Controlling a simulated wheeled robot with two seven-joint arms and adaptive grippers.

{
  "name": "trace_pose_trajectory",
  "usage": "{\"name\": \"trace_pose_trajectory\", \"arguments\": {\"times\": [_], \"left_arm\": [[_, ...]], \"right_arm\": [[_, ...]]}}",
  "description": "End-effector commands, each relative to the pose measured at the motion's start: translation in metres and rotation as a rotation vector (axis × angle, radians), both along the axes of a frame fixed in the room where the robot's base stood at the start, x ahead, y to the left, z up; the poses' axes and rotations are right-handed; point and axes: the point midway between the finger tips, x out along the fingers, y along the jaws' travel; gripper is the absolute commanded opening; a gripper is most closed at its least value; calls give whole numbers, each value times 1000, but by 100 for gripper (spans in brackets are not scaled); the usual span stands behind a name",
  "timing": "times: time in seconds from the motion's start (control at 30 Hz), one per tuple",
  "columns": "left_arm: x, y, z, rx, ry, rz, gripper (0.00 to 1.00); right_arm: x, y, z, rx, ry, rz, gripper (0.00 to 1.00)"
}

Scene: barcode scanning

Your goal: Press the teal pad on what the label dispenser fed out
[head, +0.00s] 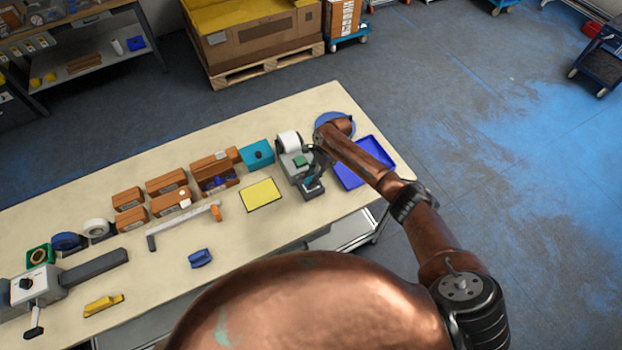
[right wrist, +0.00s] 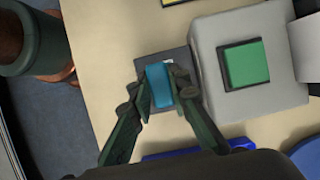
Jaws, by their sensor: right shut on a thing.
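The label dispenser (head: 292,162) is a grey block with a white roll at its back and a green square on top. In the right wrist view its grey body (right wrist: 208,70) is at the right, with a dark plate (right wrist: 150,58) beside it. My right gripper (right wrist: 161,96) is shut on the teal pad (right wrist: 158,82), over the plate. I cannot tell whether the pad touches the label. In the head view the right gripper (head: 313,172) is at the dispenser's front. My left gripper is out of view.
A blue tray (head: 378,150) and a blue disc (head: 336,118) lie right of and behind the dispenser. A yellow mat (head: 261,194) and a teal box (head: 257,155) with a dark knob are to its left. Brown boxes (head: 166,181) stand farther left.

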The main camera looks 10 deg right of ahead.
Motion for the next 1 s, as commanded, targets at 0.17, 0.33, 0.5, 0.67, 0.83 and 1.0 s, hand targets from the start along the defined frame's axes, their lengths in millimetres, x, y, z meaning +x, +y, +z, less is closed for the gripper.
{"name": "trace_pose_trajectory", "arguments": {"times": [0.17, 0.33, 0.5, 0.67, 0.83, 1.0], "left_arm": [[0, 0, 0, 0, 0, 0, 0], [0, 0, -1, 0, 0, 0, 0], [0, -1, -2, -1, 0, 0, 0], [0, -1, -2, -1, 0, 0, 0], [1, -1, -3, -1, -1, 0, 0], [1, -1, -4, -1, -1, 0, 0]], "right_arm": [[0, 0, 0, 0, 0, 0, 0], [0, 0, -1, 0, 0, 0, 0], [0, 0, -4, 0, 0, -1, 0], [0, 0, -6, 0, 0, -1, 0], [0, 0, -8, 0, 0, -1, 0], [0, 0, -10, 0, -1, 0, 0]]}}
